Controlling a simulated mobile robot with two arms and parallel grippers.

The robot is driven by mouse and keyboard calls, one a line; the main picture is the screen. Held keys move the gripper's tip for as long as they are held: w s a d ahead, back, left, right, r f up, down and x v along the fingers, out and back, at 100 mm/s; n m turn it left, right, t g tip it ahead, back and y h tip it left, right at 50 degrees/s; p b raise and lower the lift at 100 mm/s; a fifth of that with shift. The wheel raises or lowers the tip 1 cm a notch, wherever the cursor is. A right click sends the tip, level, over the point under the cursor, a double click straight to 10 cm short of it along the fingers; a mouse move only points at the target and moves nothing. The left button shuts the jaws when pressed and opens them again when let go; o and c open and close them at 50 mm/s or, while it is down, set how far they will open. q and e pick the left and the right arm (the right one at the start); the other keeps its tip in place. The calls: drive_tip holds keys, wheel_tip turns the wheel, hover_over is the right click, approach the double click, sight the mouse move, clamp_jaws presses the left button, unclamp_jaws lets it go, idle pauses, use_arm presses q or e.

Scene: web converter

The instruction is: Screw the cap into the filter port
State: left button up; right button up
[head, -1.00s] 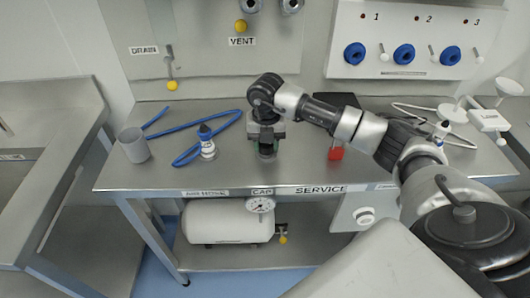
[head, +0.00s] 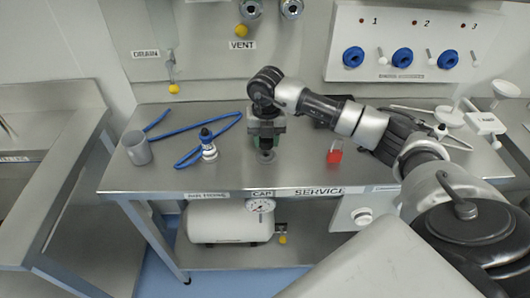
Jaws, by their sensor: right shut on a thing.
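My right gripper (head: 266,144) points down over the middle of the steel bench and is shut on a small dark round piece, likely the cap (head: 267,156). The fingers hide most of it, and I cannot tell whether it touches the bench. A CAP label (head: 262,193) is on the bench's front edge just below it. Two metal fittings are on the back panel at the top, a left one (head: 250,8) and a right one (head: 291,8); I cannot tell which, if either, is the filter port. My left gripper is not in view.
A panel with three blue knobs (head: 402,57) is at back right. A white tank (head: 228,222) sits below.

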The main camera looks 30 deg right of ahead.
drive_tip(key=shift+r+p, duration=1.35)
drive_tip(key=shift+r, duration=0.8)
